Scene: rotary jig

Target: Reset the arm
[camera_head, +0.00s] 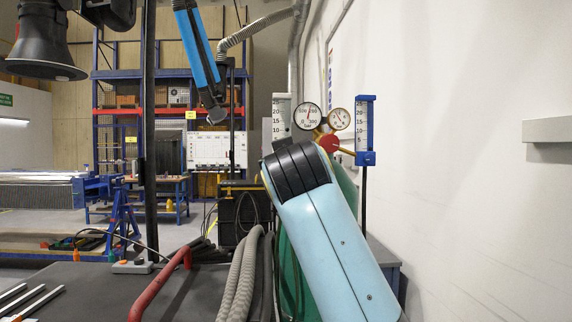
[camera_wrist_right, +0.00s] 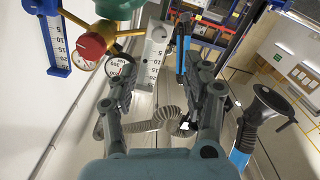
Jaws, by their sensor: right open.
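My right gripper (camera_wrist_right: 165,78) shows in the right wrist view with its two grey fingers apart and nothing between them. Gauges and a red knob lie beyond it to the upper left. In the head view my light blue right arm (camera_head: 335,240) rises from the bottom right and ends in a black ribbed joint; its gripper is hidden there. A blue and black jointed arm (camera_head: 196,50) hangs from the top of the head view. A black hood (camera_head: 45,45) hangs at the upper left and also shows in the right wrist view (camera_wrist_right: 270,103). My left gripper is in neither view.
Dial gauges (camera_head: 308,116), a red knob (camera_head: 328,143) and a blue-framed scale (camera_head: 365,130) stand close behind my arm, beside the white wall (camera_head: 460,200). A dark tabletop (camera_head: 90,290) carries a red bent handle (camera_head: 160,285). Grey hoses (camera_head: 241,280) rise near the middle.

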